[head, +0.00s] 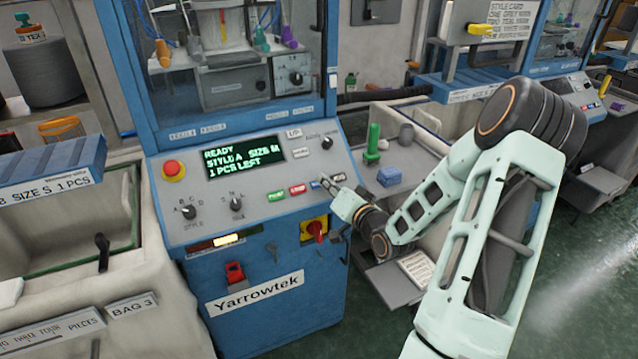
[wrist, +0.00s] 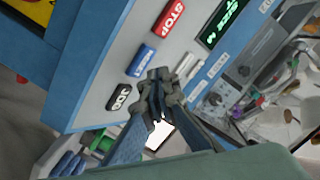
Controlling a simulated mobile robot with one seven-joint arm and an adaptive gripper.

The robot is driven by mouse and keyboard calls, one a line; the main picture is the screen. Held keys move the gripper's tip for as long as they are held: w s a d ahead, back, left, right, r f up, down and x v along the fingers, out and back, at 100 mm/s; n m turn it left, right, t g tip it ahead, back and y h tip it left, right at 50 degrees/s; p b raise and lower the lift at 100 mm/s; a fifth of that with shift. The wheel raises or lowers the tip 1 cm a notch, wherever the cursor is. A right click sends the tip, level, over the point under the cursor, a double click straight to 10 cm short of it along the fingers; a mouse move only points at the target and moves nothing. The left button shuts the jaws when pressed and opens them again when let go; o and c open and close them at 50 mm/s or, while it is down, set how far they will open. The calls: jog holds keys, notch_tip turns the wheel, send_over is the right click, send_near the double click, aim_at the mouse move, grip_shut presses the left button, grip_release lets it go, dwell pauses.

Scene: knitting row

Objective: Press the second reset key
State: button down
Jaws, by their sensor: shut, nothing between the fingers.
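The blue reset key (wrist: 141,60) sits on the sloping panel in the wrist view, between a red STOP key (wrist: 168,19) and a black key (wrist: 119,97). In the head view the blue key (head: 314,185) shows just left of my fingertips. My gripper (wrist: 160,80) is shut and empty, its tips over the panel close to the blue and black keys. I cannot tell whether the tips touch the panel. In the head view my gripper (head: 326,182) partly covers the right end of the key row.
The panel's screen (head: 245,156) reads READY, STYLE A, SIZE M. A red emergency button (head: 173,170) and knobs share the panel. A yellow-and-red switch (head: 314,231) is below. A grey side table (head: 410,160) holds a green piece (head: 373,143) and a blue block (head: 389,176).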

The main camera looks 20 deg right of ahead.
jog(key=s+r+p, duration=0.1)
jog(key=r, duration=0.1)
jog(key=s+r+p, duration=0.1)
jog(key=s, duration=0.1)
jog(key=shift+d+r+p, duration=0.1)
jog(key=shift+r+p, duration=0.3)
dwell(0.5)
